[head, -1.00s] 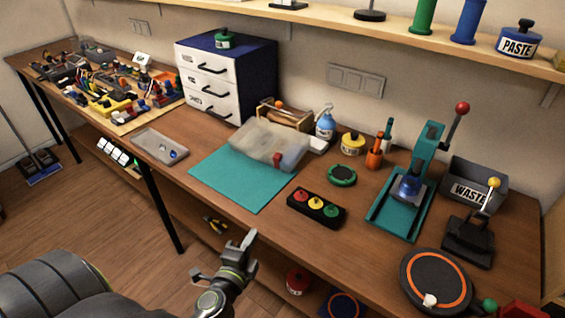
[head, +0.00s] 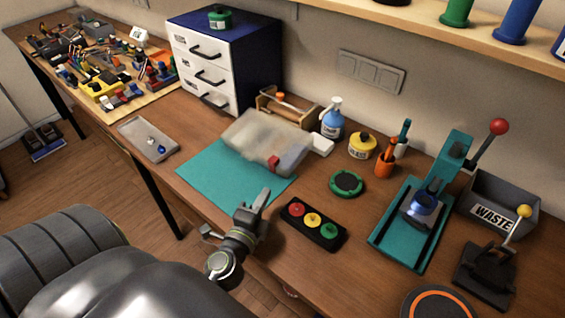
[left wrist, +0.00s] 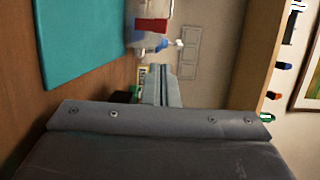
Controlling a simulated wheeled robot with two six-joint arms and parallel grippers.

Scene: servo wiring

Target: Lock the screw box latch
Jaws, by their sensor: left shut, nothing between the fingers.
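The screw box (head: 262,142) is a translucent, whitish box on the back part of the teal mat. Its red latch (head: 273,163) is on the front side near the right corner; whether it is locked is too small to tell. In the left wrist view, the red latch (left wrist: 151,25) shows at the top with part of the pale box. My left gripper (head: 260,201) is shut and empty at the mat's front right corner, in front of the latch and apart from it. My right gripper is in neither view.
The teal mat (head: 213,176) is bare in front of the box. A black panel with red, yellow and green buttons (head: 313,222) lies right of my left gripper. A drawer cabinet (head: 205,65) stands behind left. A teal press (head: 412,220) stands at right.

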